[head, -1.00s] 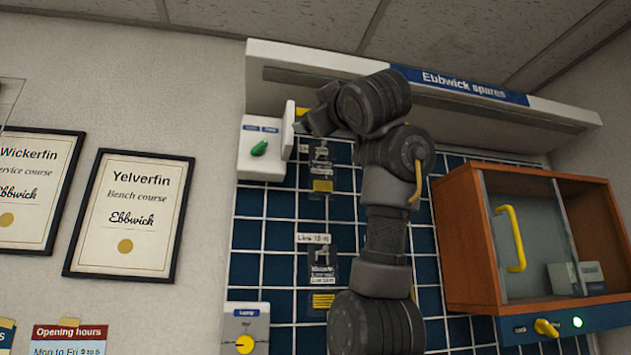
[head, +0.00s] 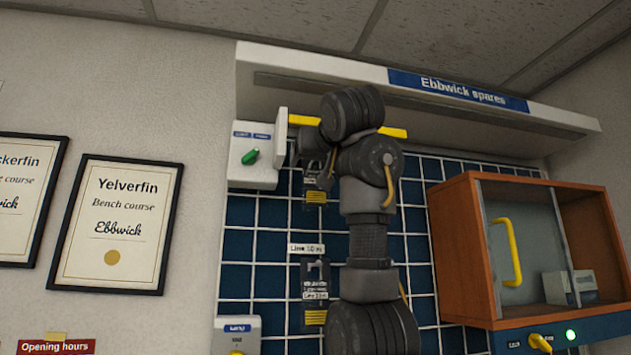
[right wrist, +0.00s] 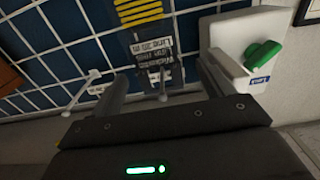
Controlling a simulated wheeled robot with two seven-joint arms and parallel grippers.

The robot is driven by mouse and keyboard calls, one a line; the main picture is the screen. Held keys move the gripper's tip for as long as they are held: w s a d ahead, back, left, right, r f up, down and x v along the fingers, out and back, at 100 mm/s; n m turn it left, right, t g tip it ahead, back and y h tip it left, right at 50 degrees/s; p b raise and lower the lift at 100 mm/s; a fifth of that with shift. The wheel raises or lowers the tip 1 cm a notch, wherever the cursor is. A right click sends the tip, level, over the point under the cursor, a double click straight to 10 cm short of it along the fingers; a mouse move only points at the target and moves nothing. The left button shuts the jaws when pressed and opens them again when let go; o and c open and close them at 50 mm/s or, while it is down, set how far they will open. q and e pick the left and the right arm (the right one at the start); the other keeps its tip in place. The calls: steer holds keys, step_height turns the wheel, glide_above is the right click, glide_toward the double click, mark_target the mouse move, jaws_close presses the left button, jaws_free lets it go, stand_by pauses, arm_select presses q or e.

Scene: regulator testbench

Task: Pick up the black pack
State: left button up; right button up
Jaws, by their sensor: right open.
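Two black packs with yellow stripes hang one above the other on the blue gridded wall panel. The upper black pack (head: 316,190) is partly covered by my right arm; the lower black pack (head: 315,291) hangs under a white "Line" label. My right gripper (head: 308,146) is high up near the upper pack, its fingertips mostly hidden in the head view. In the right wrist view my right gripper (right wrist: 163,88) is open, with a black pack (right wrist: 155,58) ahead between its fingers, a thin peg in front of it. I cannot see the fingers touching the pack. My left gripper is not in view.
A white box with a green knob (head: 251,157) is close left of my right gripper; it also shows in the right wrist view (right wrist: 263,54). A white shelf (head: 330,78) overhangs above. An orange cabinet (head: 457,250) with a yellow handle stands right.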

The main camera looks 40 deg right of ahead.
mark_target(317, 167)
steer(key=p+x, duration=0.4)
steer(key=x, duration=0.1)
steer(key=shift+d+f, duration=0.2)
steer(key=shift+d, duration=0.05)
steer(key=shift+w+d+f, duration=0.1)
steer(key=shift+w, duration=0.1)
steer(key=shift+s, duration=0.15)
steer(key=shift+s+a, duration=0.2)
steer(key=shift+a, duration=0.1)
steer(key=c, duration=0.4)
steer(key=shift+w+d, duration=0.1)
steer(key=shift+w, duration=0.05)
steer(key=c, duration=0.7)
